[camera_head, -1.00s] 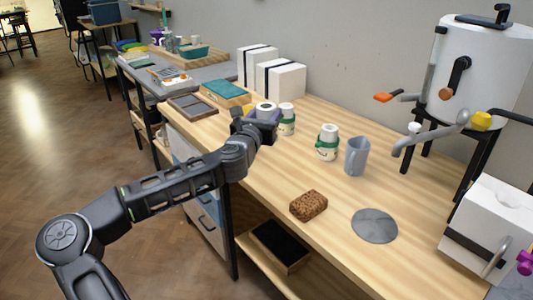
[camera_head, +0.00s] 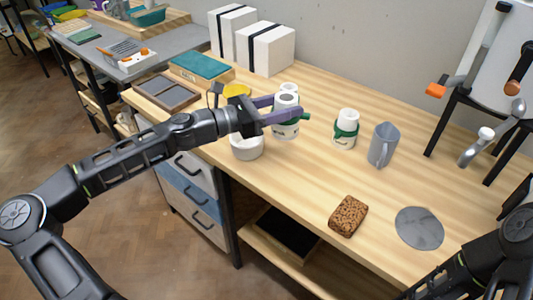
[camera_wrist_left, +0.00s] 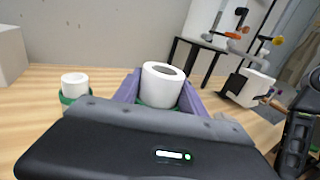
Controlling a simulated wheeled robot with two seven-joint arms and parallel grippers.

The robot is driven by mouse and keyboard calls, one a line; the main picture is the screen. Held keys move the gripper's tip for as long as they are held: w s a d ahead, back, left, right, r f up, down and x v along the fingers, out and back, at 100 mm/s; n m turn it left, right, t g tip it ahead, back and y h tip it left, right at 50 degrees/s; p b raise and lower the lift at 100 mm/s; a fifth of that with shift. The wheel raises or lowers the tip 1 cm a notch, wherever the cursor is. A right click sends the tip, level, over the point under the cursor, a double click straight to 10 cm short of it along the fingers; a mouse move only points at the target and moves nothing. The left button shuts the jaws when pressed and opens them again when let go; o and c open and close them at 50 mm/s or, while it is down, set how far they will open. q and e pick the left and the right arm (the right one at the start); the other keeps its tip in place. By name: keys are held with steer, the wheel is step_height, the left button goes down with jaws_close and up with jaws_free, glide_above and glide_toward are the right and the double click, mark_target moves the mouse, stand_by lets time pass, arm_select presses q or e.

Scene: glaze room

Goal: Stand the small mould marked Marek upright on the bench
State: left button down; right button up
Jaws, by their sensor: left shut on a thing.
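My left gripper (camera_head: 284,116) has purple fingers and is shut around a white mould (camera_head: 286,131) with a green band. The mould looks upright, and its ring-shaped top shows between the fingers in the left wrist view (camera_wrist_left: 163,72). I cannot tell whether its base touches the bench. A second white mould (camera_head: 289,88) is mostly hidden behind it; it shows left of the fingers in the left wrist view (camera_wrist_left: 75,84). A third white mould with a green band (camera_head: 346,128) stands upright to the right. The labels are too small to read. My right gripper is out of view.
On the wooden bench (camera_head: 290,182), a white pot (camera_head: 246,147) stands below my left gripper near the front edge. A grey jug (camera_head: 383,146), a brown sponge (camera_head: 348,216) and a grey disc (camera_head: 419,228) are to the right. White boxes (camera_head: 266,49) stand by the wall.

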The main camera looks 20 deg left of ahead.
mark_target(278, 133)
arm_select(q)
steer(key=shift+s+d+r+m, duration=0.1)
steer(key=shift+s+d+m, duration=0.2)
steer(key=shift+s, duration=0.15)
steer(key=shift+s+d+g+h, duration=0.4)
steer(key=shift+g, duration=0.1)
steer(key=shift+f+b, duration=0.3)
steer(key=shift+f, duration=2.8)
steer(key=shift+f, duration=1.9)
